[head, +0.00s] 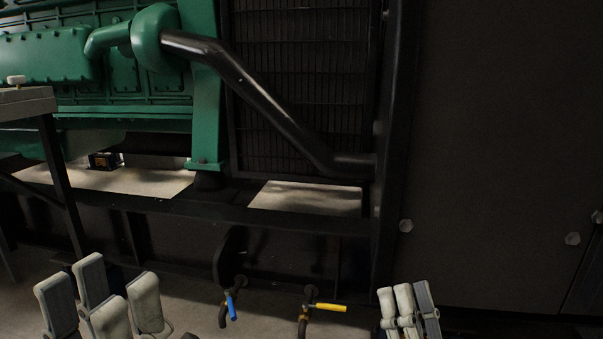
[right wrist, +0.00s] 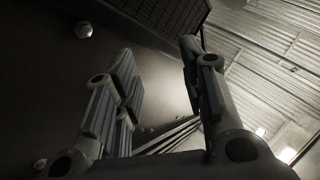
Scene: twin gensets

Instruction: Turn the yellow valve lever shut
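The yellow valve lever (head: 330,307) is at the bottom centre of the head view. It points right, roughly level, from a valve on a dark pipe whose lower part is cut off by the frame. My right gripper (head: 407,297) is right of the lever's tip, apart from it, with its fingers seen nearly edge-on. In the right wrist view its fingers (right wrist: 160,75) stand apart with nothing between them. My left gripper (head: 98,290) is at the bottom left, open and empty, well left of the yellow lever.
A second valve with a blue lever (head: 231,307), pointing steeply up and down, stands left of the yellow one. A dark frame rail (head: 270,219) runs above both. A large dark panel with bolts (head: 490,150) fills the right. A green engine (head: 50,58) and a black pipe (head: 265,100) are above.

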